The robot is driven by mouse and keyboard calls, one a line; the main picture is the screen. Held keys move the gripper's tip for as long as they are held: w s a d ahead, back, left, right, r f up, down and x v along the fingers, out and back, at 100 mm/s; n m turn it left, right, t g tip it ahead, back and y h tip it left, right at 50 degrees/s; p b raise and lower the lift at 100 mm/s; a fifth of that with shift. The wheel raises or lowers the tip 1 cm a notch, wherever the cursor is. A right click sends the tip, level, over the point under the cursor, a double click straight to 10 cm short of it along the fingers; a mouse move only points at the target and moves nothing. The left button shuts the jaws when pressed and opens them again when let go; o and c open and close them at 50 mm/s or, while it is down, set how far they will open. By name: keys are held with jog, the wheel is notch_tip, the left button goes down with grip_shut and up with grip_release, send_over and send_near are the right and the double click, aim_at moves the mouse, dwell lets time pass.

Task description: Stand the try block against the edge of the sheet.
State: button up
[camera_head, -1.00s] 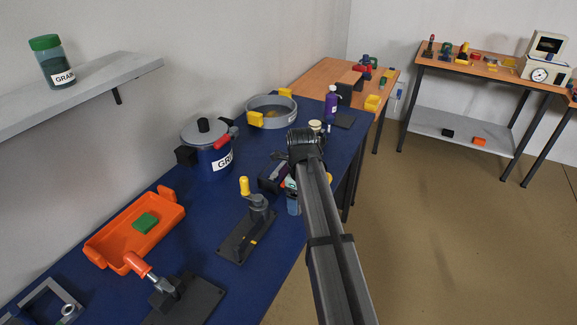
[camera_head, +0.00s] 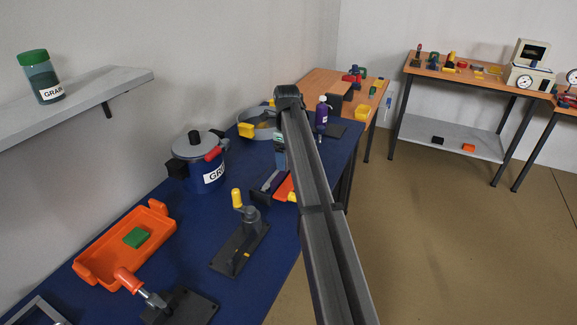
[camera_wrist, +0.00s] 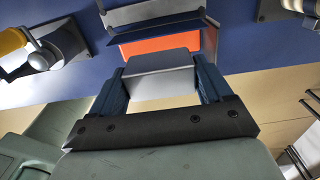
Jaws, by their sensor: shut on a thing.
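The try block appears to be the grey block (camera_wrist: 160,62) between the blue fingers of my gripper (camera_wrist: 162,78) in the wrist view. My gripper is shut on it. Just beyond it are an orange surface (camera_wrist: 158,47) and a thin dark blue strip (camera_wrist: 155,35), which may be the sheet's edge. A grey bar (camera_wrist: 150,12) lies behind the strip. The block looks close to the orange surface; I cannot tell whether they touch. In the head view, the orange piece (camera_head: 286,190) shows beside my arm, and the block cannot be made out.
A tool with a yellow-knobbed handle (camera_head: 246,215) stands near the orange piece; it also shows in the wrist view (camera_wrist: 60,45). An orange tray (camera_head: 105,262) with a green block (camera_head: 137,237), a lidded pot (camera_head: 205,170) and a sieve (camera_head: 262,133) stand on the blue bench.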

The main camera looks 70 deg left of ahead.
jog(key=shift+d, duration=0.15)
dwell(0.3)
send_over(287, 184)
jog(key=shift+f, duration=3.4)
jog(key=shift+f, duration=0.5)
jog(key=o, duration=1.3)
jog(key=shift+f, duration=0.1)
jog(key=shift+r, duration=0.2)
